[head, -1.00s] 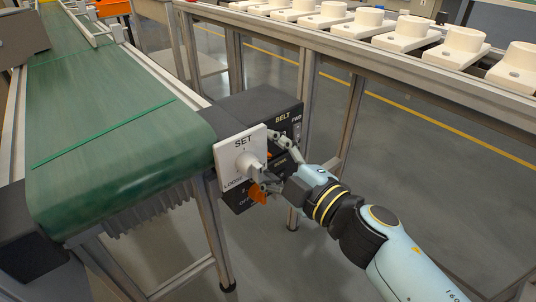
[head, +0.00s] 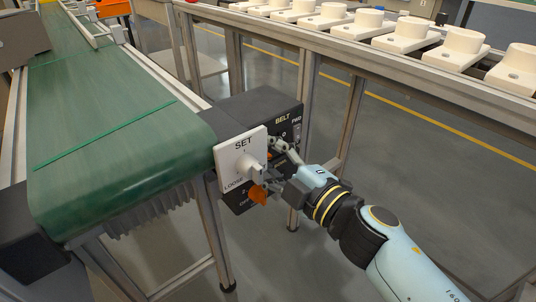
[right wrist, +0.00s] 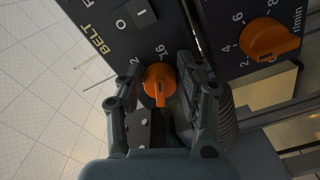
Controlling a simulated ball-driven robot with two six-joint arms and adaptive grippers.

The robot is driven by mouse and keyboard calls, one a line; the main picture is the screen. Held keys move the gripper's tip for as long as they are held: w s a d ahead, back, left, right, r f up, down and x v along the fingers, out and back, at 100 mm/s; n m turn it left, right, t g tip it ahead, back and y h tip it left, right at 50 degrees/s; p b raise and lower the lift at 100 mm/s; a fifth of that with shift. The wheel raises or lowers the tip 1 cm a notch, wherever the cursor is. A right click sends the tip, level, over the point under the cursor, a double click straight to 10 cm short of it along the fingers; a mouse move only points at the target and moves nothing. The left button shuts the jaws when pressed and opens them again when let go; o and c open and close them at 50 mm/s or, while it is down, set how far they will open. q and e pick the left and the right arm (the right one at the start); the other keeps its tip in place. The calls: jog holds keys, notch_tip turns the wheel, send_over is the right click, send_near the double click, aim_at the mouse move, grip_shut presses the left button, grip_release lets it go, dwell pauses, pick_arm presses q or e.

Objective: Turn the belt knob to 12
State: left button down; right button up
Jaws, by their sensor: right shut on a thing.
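The belt knob (right wrist: 159,84) is orange and sits on the black BELT panel (right wrist: 100,22) in the right wrist view. My right gripper (right wrist: 162,82) has a finger on either side of it and is shut on it. The knob's narrow end points toward the bottom of that view. A 16 and a 2 show on the scale by the knob; the rest is hidden by the fingers, and I cannot read an exact setting. In the head view my right gripper (head: 272,166) is at the front of the black box (head: 258,104). My left gripper is not in view.
A second orange knob (right wrist: 270,40) with an r/min scale is beside the right finger. A white SET/LOOSE plate (head: 228,158) with a white knob stands close left of the gripper. The green conveyor (head: 110,130) is left; a bench (head: 400,80) with white fixtures is behind.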

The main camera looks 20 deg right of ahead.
jog(key=shift+r+n, duration=0.1)
jog(key=shift+n, duration=1.1)
jog(key=n, duration=0.2)
jog(key=shift+d+r+n+p, duration=0.1)
jog(key=shift+r+n+p, duration=0.05)
jog(key=shift+n+p, duration=0.25)
jog(key=shift+r+n, duration=0.1)
jog(key=shift+n, duration=0.7)
jog(key=n, duration=0.2)
jog(key=shift+r+n, duration=0.1)
jog(key=shift+n, duration=0.3)
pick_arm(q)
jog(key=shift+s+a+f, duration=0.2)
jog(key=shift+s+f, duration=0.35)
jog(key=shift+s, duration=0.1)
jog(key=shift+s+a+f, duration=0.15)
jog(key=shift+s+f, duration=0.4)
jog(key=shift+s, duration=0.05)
pick_arm(e)
jog(key=shift+n, duration=0.5)
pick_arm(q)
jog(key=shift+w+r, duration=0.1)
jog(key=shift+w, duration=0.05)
